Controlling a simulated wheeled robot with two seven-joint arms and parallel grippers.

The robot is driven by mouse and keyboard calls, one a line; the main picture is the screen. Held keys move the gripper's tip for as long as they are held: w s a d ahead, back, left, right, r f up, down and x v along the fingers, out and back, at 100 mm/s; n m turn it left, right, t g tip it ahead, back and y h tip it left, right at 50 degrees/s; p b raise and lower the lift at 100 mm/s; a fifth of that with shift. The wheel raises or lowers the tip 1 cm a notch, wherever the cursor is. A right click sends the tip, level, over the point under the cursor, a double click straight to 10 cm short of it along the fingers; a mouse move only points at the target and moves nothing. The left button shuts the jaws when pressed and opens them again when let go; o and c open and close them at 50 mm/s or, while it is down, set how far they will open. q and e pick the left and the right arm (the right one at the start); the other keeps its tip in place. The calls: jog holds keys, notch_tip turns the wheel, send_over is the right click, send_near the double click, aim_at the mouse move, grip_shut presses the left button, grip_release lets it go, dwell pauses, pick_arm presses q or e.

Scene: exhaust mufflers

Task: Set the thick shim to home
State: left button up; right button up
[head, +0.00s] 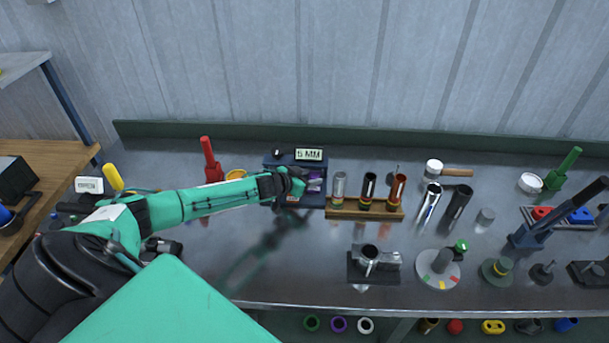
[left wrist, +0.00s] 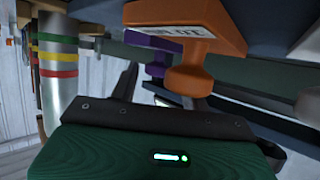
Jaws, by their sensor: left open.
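A dark blue rack (head: 272,162) with a "5 MM" sign (head: 309,154) stands at the back of the bench and holds coloured pieces. My left gripper (head: 291,184) is open at the rack's front. In the left wrist view an orange piece (left wrist: 222,28) with a white label and a round knob (left wrist: 188,78) is close to my left gripper (left wrist: 165,92); I cannot tell whether the fingers touch it. A purple piece (left wrist: 155,62) is behind it; purple also shows in the rack (head: 314,185). I cannot tell which piece is the thick shim. My right gripper is out of view.
A wooden stand (head: 346,211) with several upright tubes is right of the rack. A dark fixture (head: 358,271) and a round dial base (head: 437,274) stand near the front. A red tool (head: 211,162) is left of the rack. The front-left bench is fairly clear.

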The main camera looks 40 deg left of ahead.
pick_arm(q)
jog(key=shift+s+a+r, duration=0.15)
jog(key=shift+s, duration=0.45)
jog(key=b+v, duration=0.3)
jog(key=v, duration=0.9)
jog(key=shift+s, duration=0.25)
jog(key=shift+a+r, duration=0.1)
jog(key=shift+r, duration=0.05)
